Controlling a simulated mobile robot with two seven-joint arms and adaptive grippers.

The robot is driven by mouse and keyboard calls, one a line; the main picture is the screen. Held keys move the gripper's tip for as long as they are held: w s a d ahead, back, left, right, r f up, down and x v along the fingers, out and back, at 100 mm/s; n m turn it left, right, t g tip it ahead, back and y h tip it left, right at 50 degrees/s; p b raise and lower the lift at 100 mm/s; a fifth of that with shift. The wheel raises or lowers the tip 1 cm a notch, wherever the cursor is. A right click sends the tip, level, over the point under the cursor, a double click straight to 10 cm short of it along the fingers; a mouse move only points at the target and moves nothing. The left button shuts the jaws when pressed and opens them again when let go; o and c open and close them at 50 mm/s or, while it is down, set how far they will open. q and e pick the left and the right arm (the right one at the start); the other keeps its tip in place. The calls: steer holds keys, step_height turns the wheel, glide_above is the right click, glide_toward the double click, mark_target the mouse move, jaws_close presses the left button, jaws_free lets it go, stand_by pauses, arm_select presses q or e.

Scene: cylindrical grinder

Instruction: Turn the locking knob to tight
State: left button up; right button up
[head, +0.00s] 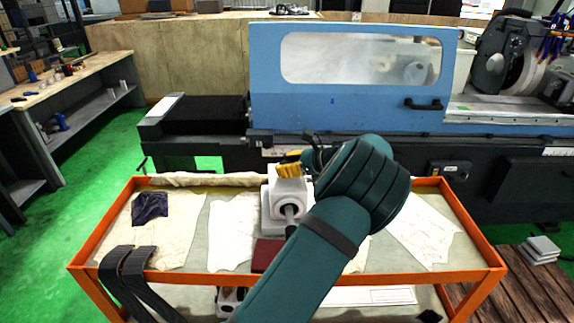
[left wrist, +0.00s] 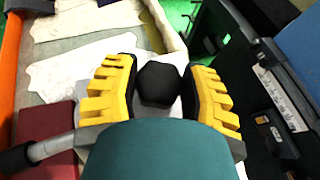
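A black faceted knob (left wrist: 160,84), which I take to be the locking knob, shows in the left wrist view. It sits between the yellow-padded fingers of my left gripper (left wrist: 163,92). The fingers are open on either side of it, with a narrow gap visible at the right finger; contact at the left finger is unclear. In the head view my left gripper (head: 290,164) is at the top of a white block-shaped device (head: 288,190) on the orange cart, and the knob is hidden there. A metal rod (head: 290,215) sticks out of the device's front. My right gripper is not in view.
The orange-framed cart (head: 130,277) carries pale cloths, a dark blue rag (head: 150,208) and a dark red block (head: 267,255). Dark straps (head: 125,270) hang over its front left. The blue grinder (head: 350,110) stands close behind. A workbench (head: 80,85) is at the left.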

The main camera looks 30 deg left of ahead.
arm_select(q)
steer(key=shift+s+r+m+t+p, duration=0.1)
steer(key=shift+r+m+t+p, duration=0.05)
steer(key=shift+m+t+p, duration=0.7)
steer(key=shift+m+t, duration=0.45)
steer(key=shift+t, duration=0.3)
steer(key=shift+m+t, duration=1.2)
steer(key=shift+t, duration=0.2)
steer(key=o, duration=1.2)
steer(key=v, duration=1.1)
steer(key=shift+d+r, duration=0.25)
steer(key=shift+d, duration=0.1)
